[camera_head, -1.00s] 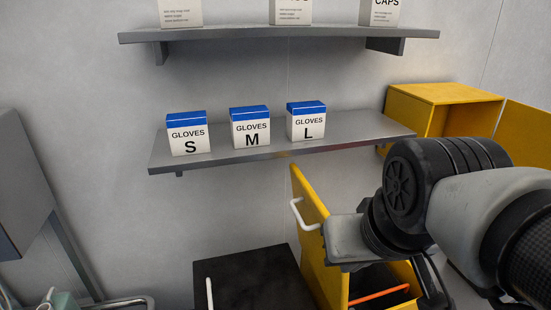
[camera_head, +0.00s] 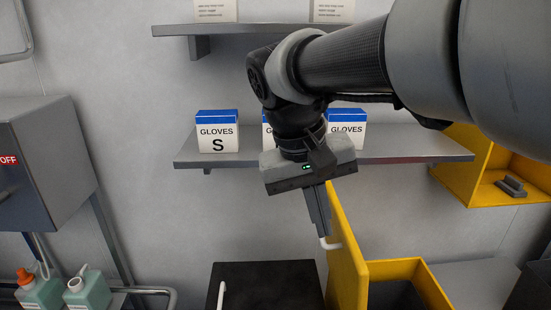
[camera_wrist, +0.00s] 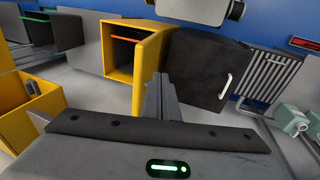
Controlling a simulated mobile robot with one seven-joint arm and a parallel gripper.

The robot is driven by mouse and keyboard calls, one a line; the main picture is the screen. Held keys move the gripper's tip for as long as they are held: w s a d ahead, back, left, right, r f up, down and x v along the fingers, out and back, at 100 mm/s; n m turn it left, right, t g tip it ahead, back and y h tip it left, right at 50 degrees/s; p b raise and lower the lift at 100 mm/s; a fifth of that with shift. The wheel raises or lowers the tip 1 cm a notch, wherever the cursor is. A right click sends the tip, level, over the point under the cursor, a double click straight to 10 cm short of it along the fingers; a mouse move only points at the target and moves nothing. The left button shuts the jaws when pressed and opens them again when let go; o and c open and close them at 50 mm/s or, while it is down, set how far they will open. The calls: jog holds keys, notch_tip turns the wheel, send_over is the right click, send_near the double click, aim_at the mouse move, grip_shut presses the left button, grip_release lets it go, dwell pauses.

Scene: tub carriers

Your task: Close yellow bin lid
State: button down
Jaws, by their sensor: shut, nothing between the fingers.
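The yellow bin (camera_head: 427,275) stands low at the right of centre with its top open. Its yellow lid (camera_head: 346,255) stands raised, close to upright, on the bin's left side. A white handle (camera_head: 332,245) on the lid's left face shows partly. My gripper (camera_head: 322,232) points down on the left side of the lid, with its shut fingertips at or very near the handle; contact cannot be told. In the wrist view, my shut fingers (camera_wrist: 160,88) lie between the yellow bin (camera_wrist: 120,72) and a black-lidded bin. The lid's handle is not visible there.
The black lid (camera_head: 265,285) with its own white handle is shut, left of the yellow bin. Above, a grey shelf (camera_head: 415,157) holds glove boxes. A yellow wall box (camera_head: 475,165) stands open at right. A grey cabinet (camera_head: 40,160) and green bottles (camera_head: 90,290) are at left.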

jog(key=w+a+f+g+h+b, duration=0.1)
jog(key=w+a+h, duration=0.1)
jog(key=w+a, duration=0.15)
jog(key=d+f, duration=0.8)
jog(key=shift+d+f+b, duration=0.25)
jog(key=shift+b, duration=0.05)
jog(key=shift+w, duration=0.1)
